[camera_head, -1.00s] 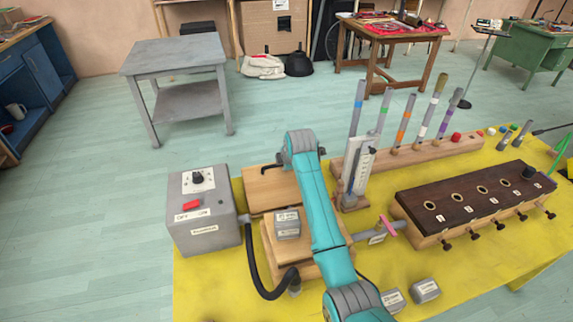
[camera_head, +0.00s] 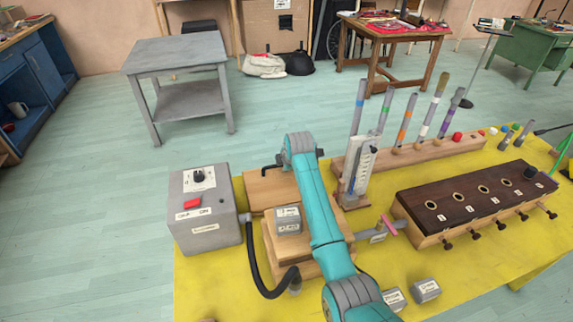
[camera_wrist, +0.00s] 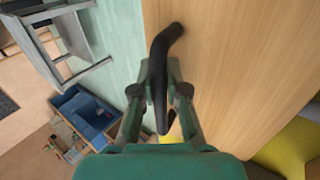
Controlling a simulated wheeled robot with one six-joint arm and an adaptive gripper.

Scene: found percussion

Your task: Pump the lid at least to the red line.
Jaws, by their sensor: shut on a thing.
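My gripper (camera_wrist: 158,95) is shut on this handle, one finger on each side. My arm hides the gripper in the head view. An upright gauge with a white scale (camera_head: 363,165) stands right of the arm. I cannot make out a red line on it.
A grey switch box (camera_head: 204,215) with a red switch stands left, joined by a black hose (camera_head: 255,270) to the wooden unit. A labelled grey block (camera_head: 288,220) sits on that unit.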

